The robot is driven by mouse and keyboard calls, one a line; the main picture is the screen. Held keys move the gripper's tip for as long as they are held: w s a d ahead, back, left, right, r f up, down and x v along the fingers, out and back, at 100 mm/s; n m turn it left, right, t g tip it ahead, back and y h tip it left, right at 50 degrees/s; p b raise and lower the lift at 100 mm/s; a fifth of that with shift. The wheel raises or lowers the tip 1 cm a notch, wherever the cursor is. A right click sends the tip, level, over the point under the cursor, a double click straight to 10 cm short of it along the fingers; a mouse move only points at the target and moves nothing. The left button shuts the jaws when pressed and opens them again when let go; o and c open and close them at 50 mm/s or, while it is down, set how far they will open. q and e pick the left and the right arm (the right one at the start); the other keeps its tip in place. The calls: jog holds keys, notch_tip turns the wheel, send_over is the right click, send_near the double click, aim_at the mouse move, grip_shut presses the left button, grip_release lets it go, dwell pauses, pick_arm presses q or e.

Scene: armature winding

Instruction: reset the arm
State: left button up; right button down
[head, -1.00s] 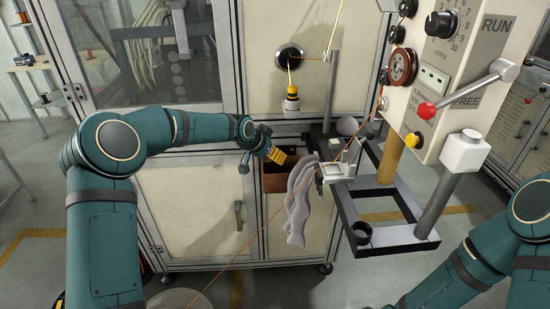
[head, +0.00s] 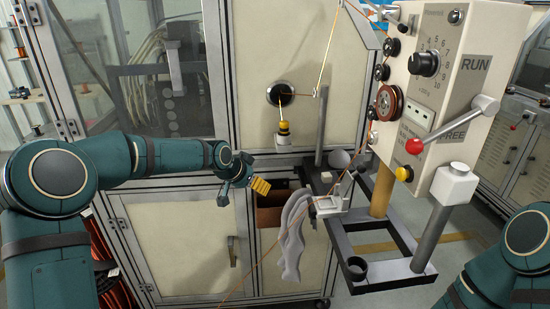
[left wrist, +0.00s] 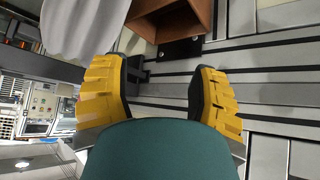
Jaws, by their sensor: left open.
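My left arm reaches in from the left in the head view. Its gripper (head: 250,184) hangs in front of the cabinet, left of the grey cloth. In the left wrist view the two yellow-padded fingers (left wrist: 160,98) stand wide apart with nothing between them. My right arm shows at the lower right of the head view, but its gripper is out of the picture. The lever with the red knob (head: 515,143) sits on the tensioner box (head: 478,65) between the RUN and FREE labels.
A grey cloth (head: 292,232) hangs from the dark stand frame (head: 385,285). A copper wire (head: 325,60) runs past the spool (head: 387,102). A brown open bin (head: 270,221) sits at the cabinet just right of my left gripper; it also shows in the left wrist view (left wrist: 172,22).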

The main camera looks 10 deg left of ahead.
pick_arm(q)
jog(key=s+d+f+n+g+h, duration=0.1)
jog(key=s+d+f, duration=0.2)
jog(key=f, duration=0.3)
jog(key=s+d+f+g, duration=0.1)
jog(key=s+d+f, duration=0.3)
jog(key=f, duration=0.3)
jog(key=s+d+f+n+g, duration=0.1)
jog(key=s+f+n, duration=0.1)
jog(key=s+f, duration=0.3)
jog(key=s+d+f+n+g, duration=0.1)
jog(key=s+f, duration=0.4)
jog(key=s, duration=0.7)
jog(key=s+d+f+n+g+y, duration=0.1)
jog(key=s+f+n, duration=0.1)
jog(key=s+f, duration=0.4)
jog(key=s, duration=0.3)
jog(key=shift+s+d+n, duration=0.25)
jog(key=shift+n, duration=0.05)
